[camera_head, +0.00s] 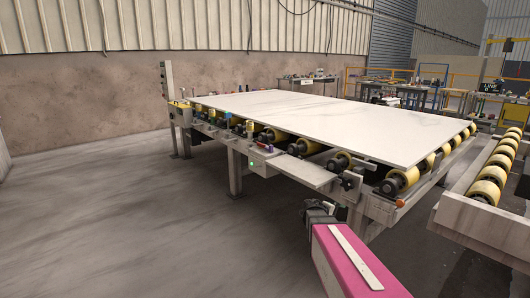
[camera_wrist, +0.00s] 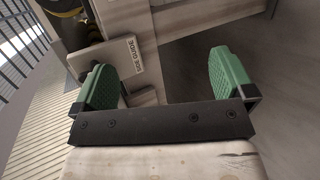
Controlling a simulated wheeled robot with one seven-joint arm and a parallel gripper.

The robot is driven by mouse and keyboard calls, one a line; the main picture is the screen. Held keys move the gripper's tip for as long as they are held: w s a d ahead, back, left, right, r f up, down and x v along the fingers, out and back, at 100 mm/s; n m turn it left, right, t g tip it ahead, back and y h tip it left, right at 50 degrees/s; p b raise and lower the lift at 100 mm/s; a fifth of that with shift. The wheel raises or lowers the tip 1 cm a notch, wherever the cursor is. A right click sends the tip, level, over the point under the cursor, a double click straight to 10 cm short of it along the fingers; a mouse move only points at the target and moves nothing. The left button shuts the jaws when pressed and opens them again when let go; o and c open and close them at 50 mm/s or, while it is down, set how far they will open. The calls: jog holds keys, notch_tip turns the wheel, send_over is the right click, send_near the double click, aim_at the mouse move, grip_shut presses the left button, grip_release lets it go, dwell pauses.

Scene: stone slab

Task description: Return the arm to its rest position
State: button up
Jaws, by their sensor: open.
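My gripper (camera_wrist: 165,85) shows in the wrist view with its two green finger pads wide apart and nothing between them. In the head view a pink link of my arm reaches in from the bottom edge, ending near the front corner of the roller table; the fingers cannot be made out there. The pale stone slab (camera_head: 330,120) lies flat on the roller table (camera_head: 238,165), apart from my arm. In the wrist view a plate marked "SIDE GUIDE" (camera_wrist: 110,57) is behind the left finger, and a grey floor patch shows behind the right one.
A second roller conveyor (camera_head: 480,195) stands at the right, across a narrow gap. A post with buttons (camera_head: 167,85) stands at the table's far left corner. Workbenches (camera_head: 305,82) line the back. The concrete floor (camera_head: 130,220) at the left is clear.

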jog(key=s+a+f+m+g+y, duration=0.2)
jog(key=s+a+f+m+y, duration=0.1)
jog(key=s+a+y, duration=0.2)
jog(key=s+a+f+m+g+y, duration=0.3)
jog(key=s+a+y, duration=0.3)
jog(key=s+a, duration=0.3)
jog(key=s, duration=0.4)
jog(key=shift+a+m, duration=0.25)
jog(key=shift+m, duration=0.05)
jog(key=shift+f, duration=0.1)
jog(key=n+t+h, duration=1.1)
jog(key=n+h, duration=0.2)
jog(key=h, duration=0.1)
send_near(344, 185)
jog(key=x, duration=1)
jog(key=shift+w+d, duration=0.15)
jog(key=shift+d, duration=0.25)
